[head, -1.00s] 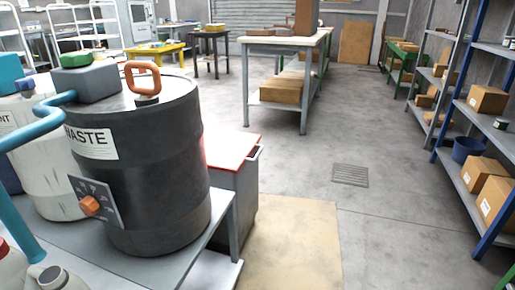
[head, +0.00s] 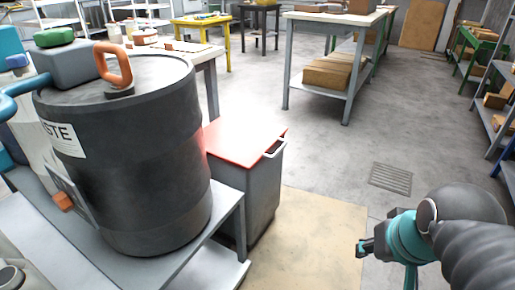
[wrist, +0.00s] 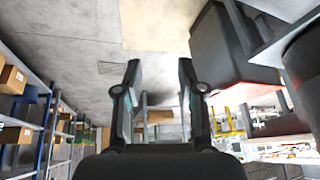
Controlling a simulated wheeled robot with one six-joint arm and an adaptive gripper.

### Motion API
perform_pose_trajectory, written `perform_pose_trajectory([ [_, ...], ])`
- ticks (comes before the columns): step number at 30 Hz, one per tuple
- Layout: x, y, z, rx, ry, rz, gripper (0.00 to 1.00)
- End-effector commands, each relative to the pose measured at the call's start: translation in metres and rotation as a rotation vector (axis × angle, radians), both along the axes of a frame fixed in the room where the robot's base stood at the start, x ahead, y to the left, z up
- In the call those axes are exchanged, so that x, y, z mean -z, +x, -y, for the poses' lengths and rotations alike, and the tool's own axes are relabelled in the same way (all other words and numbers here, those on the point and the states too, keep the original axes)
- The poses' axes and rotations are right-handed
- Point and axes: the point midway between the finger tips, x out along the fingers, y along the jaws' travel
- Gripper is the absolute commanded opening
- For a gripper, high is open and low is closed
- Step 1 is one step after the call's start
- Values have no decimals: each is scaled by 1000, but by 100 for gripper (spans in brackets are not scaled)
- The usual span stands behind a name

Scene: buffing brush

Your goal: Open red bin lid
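The black drum (head: 130,150) with an orange handle stands on a grey bench (head: 228,208) left of the bin. A beige mat (head: 310,235) and open floor lie to the bin's right, with a floor grate (head: 390,178). A workbench (head: 335,25) stands behind.

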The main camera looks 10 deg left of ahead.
Motion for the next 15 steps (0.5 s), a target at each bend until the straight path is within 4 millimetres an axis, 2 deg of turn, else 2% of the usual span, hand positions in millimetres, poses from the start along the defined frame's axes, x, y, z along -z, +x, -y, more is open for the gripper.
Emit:
perform_pose_trajectory([
  [8,2,67,-45,-39,238,-150,39],
  [15,8,139,-81,-66,476,-240,39],
])
